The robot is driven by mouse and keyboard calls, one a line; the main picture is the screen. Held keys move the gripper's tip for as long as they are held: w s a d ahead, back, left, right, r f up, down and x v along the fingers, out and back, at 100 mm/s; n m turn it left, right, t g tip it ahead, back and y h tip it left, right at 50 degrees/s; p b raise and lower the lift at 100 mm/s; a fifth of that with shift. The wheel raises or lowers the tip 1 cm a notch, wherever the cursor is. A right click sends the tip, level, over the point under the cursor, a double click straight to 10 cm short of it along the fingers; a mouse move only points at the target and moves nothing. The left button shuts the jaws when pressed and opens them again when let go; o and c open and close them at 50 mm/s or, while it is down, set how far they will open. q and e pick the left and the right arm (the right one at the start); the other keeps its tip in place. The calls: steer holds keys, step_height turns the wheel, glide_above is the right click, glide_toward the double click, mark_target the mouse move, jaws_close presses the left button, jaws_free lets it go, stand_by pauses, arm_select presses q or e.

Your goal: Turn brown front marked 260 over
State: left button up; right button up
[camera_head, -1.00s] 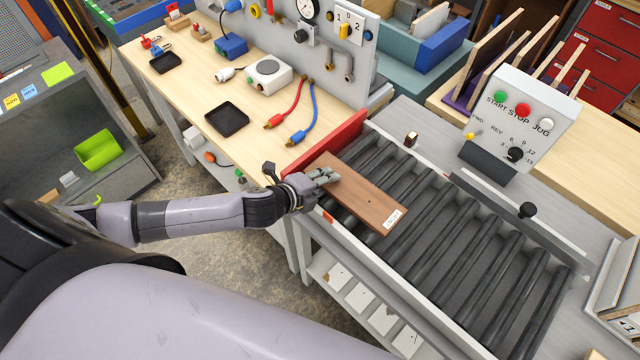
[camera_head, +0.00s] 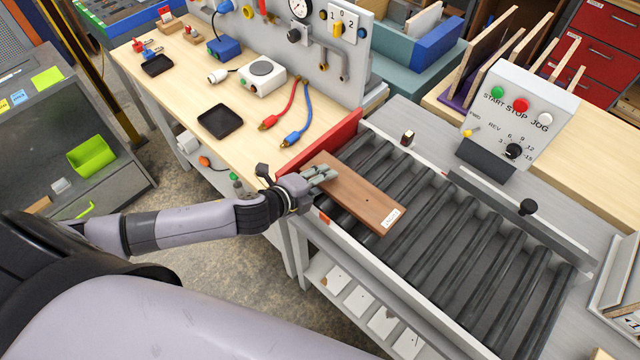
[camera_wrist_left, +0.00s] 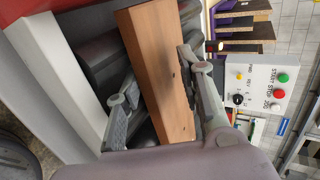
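The brown front (camera_head: 358,197) is a flat board lying on the roller conveyor (camera_head: 455,235), at its left end. A white label with small, unreadable print sits at its near right end. My left gripper (camera_head: 322,174) is at the board's left end. In the left wrist view the brown front (camera_wrist_left: 160,65) lies between the spread fingers of my left gripper (camera_wrist_left: 155,85). One finger overlaps the board's right edge; the other stands a little off its left edge. The gripper looks open; whether a finger touches the board is unclear. My right gripper is not in view.
A red end plate (camera_head: 318,142) borders the conveyor on the left. A control box (camera_head: 520,115) with coloured buttons stands behind it. The wooden workbench (camera_head: 185,95) to the left holds a black tray (camera_head: 220,121) and red and blue cables. The rollers right of the board are clear.

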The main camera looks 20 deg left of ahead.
arm_select(q)
steer(key=shift+r, duration=0.1)
steer(key=shift+b, duration=0.55)
steer(key=shift+w+d+r+t+h+b, duration=0.1)
steer(key=shift+w+r+t+h+b, duration=0.25)
steer(key=shift+b, duration=0.5)
steer(key=shift+s+r, duration=0.1)
steer(key=shift+s, duration=0.05)
steer(key=shift+t+b, duration=0.35)
steer(key=shift+b, duration=0.3)
steer(key=shift+r+t+b, duration=0.4)
steer(key=shift+b, duration=0.4)
steer(key=shift+w, duration=0.2)
steer(key=shift+c, duration=0.2)
